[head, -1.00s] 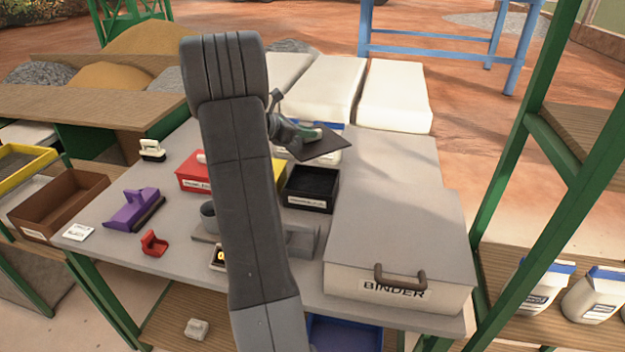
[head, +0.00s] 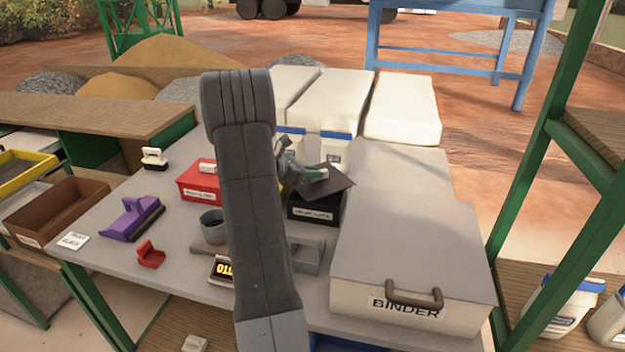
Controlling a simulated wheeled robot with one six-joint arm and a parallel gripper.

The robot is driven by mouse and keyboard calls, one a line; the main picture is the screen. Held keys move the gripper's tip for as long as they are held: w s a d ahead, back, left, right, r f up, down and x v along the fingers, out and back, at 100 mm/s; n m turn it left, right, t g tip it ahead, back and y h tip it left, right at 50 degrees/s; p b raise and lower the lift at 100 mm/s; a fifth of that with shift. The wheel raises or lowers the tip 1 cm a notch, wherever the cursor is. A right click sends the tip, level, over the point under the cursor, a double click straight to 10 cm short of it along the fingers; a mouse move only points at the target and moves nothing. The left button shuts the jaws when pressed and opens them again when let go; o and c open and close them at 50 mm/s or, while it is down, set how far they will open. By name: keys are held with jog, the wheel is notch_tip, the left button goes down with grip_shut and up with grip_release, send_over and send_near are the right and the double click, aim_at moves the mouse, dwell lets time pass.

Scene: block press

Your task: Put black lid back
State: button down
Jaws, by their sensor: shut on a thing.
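The black lid (head: 330,182) is a thin dark square plate, tilted, with a pale handle on top. My gripper (head: 306,175) is shut on the lid's handle, with its fingers partly hidden. The lid hangs just above the black box (head: 316,210), turned askew to it and covering most of its opening from view. The box has a white label on its front. I cannot tell whether the lid touches the box rim.
The red box (head: 198,187) with its lid is left of my arm. A grey binder box (head: 408,265) stands close on the right. White-and-blue tubs (head: 336,150) stand behind the black box. A purple tool (head: 135,219) and a red piece (head: 151,254) lie at left.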

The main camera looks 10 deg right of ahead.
jog(key=shift+f, duration=1.2)
jog(key=shift+f, duration=0.25)
jog(key=c, duration=1.4)
grip_release()
jog(key=shift+r, duration=0.1)
jog(key=shift+o, duration=0.2)
jog(key=shift+r, duration=0.1)
jog(key=shift+r, duration=0.15)
jog(key=v, duration=1.2)
jog(key=shift+b, duration=0.45)
